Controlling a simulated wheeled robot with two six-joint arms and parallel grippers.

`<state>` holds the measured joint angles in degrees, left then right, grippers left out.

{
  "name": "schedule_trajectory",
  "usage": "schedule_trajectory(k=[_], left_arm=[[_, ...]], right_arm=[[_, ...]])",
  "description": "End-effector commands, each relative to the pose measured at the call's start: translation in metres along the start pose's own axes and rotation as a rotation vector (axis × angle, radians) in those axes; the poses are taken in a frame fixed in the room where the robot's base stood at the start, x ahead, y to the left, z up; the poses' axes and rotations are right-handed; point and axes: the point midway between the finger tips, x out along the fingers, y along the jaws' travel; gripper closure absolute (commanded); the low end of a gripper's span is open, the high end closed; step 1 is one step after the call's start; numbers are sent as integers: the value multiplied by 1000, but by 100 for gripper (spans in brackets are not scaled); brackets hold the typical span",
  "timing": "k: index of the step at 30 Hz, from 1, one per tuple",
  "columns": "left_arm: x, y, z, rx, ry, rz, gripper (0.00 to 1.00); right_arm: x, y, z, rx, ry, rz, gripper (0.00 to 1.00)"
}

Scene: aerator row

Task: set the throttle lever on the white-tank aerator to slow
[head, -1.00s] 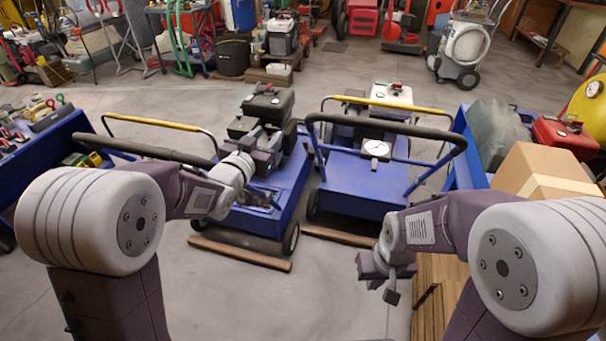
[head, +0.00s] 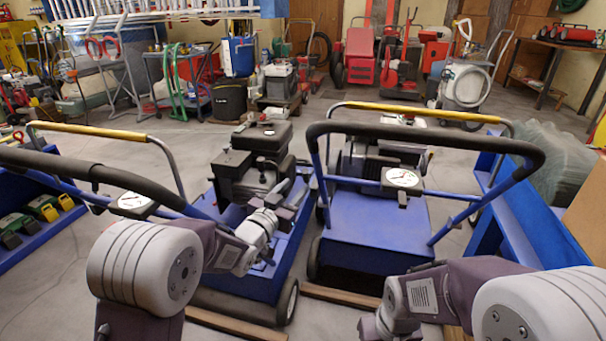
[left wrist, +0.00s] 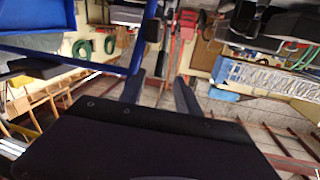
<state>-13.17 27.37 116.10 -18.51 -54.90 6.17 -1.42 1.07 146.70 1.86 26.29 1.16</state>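Two blue aerators stand side by side. The right aerator (head: 365,238) shows a little of a white tank (head: 407,121), mostly hidden behind its handlebars. A round white dial (head: 403,178) sits on its handle crossbar. I cannot make out a throttle lever there. The left aerator (head: 280,262) has a dark engine and tank (head: 262,137) and its own dial (head: 133,201). My left gripper (head: 290,207) is in front of the left aerator's engine; its fingers stand apart and empty in the left wrist view (left wrist: 159,90). My right gripper (head: 374,328) is low at the bottom edge, partly cut off.
The black handlebar (head: 425,134) of the right aerator arches in front of its engine. Wooden strips (head: 342,298) lie by the wheels. A blue bench (head: 530,215) stands on the right, another (head: 35,240) on the left. Open floor lies behind the aerators.

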Motion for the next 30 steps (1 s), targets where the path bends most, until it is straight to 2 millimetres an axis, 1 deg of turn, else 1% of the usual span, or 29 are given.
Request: schedule_trajectory(k=[1, 2, 4, 6, 9, 13, 20, 23, 24, 25, 30], left_arm=[[12, 0, -4, 0, 1, 2, 60], [18, 0, -4, 0, 1, 2, 60], [33, 1, 3, 2, 4, 1, 60], [45, 1, 3, 2, 4, 1, 60], [57, 0, 2, 1, 1, 1, 60], [64, 0, 0, 1, 1, 0, 60], [65, 0, 0, 1, 0, 0, 60], [65, 0, 0, 1, 0, 0, 85], [65, 0, -1, 1, 0, -1, 97], [65, 0, 0, 1, 0, 0, 100], [65, 0, -1, 1, 0, 0, 100]], right_arm=[[-7, 0, -1, 0, 1, 0, 100], [-9, 0, -1, 0, 0, 0, 100], [2, 0, 0, 0, 1, 0, 100], [7, 0, 1, 0, 0, 0, 100], [10, 0, 1, 0, 0, 0, 100], [11, 0, 1, 0, 0, 0, 100], [10, 0, 1, 0, 0, 0, 100], [10, 0, 1, 0, 0, 0, 100], [10, 0, 1, 0, 0, 0, 100], [10, 0, 1, 0, 0, 0, 100], [10, 0, 1, 0, 0, 0, 100]])
